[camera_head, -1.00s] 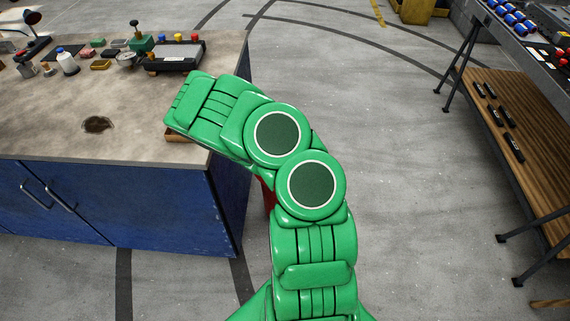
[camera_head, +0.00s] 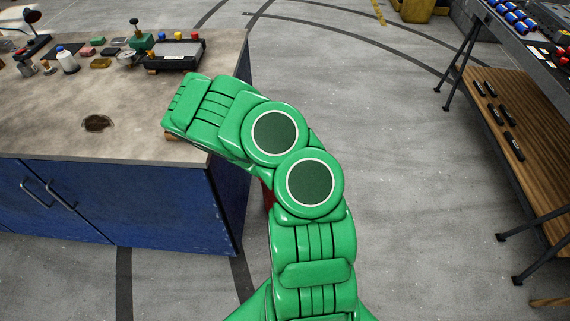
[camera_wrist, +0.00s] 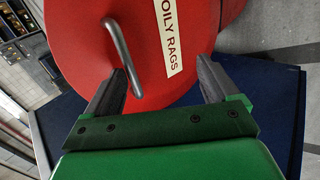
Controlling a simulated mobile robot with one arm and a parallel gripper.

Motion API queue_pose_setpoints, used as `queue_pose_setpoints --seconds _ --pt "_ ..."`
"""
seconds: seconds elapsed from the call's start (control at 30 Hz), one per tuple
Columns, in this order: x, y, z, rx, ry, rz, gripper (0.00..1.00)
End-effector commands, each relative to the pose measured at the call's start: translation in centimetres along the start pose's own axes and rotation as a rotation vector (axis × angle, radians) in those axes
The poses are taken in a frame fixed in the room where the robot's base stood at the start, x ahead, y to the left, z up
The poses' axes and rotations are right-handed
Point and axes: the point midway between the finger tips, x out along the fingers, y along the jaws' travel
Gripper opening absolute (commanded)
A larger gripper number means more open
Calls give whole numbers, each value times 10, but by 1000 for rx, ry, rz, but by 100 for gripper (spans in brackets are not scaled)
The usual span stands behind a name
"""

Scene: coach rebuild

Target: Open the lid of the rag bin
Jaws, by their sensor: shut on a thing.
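The rag bin (camera_wrist: 80,45) is red and rounded and fills the upper middle of the wrist view. A white label (camera_wrist: 168,35) on it reads "OILY RAGS". A grey bar handle (camera_wrist: 118,45) stands out from its red face. My gripper (camera_wrist: 163,68) has one dark finger on either side of the handle's near end, with the handle close to the left finger. It is shut on the handle, though the contact is not clearly visible. In the head view my green arm hides my gripper and nearly all of the bin; only a red sliver (camera_head: 268,196) shows.
A blue cabinet bench (camera_head: 150,200) stands at left, with a tray with coloured knobs (camera_head: 175,53), a bottle (camera_head: 67,62) and small items on its top. A shelved table (camera_head: 515,110) stands at right. Floor between is clear.

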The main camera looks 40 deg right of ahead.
Motion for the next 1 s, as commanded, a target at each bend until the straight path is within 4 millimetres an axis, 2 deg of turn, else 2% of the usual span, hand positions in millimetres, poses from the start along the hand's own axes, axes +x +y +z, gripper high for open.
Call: queue_pose_setpoints --seconds 0.03,0.23,0.3,0.37,0.4,0.5,1.0 --pt "1 -12 5 -6 -12 -27 33" --pt "1 -12 5 -6 -12 -27 33" --pt "1 -12 5 -7 -11 -27 0" --pt "1 -11 4 -6 -9 -25 0" --pt "1 -11 4 -6 -8 -25 24" --pt "1 -9 2 -7 -5 -21 38" --pt "0 -3 -1 -5 3 -7 38"
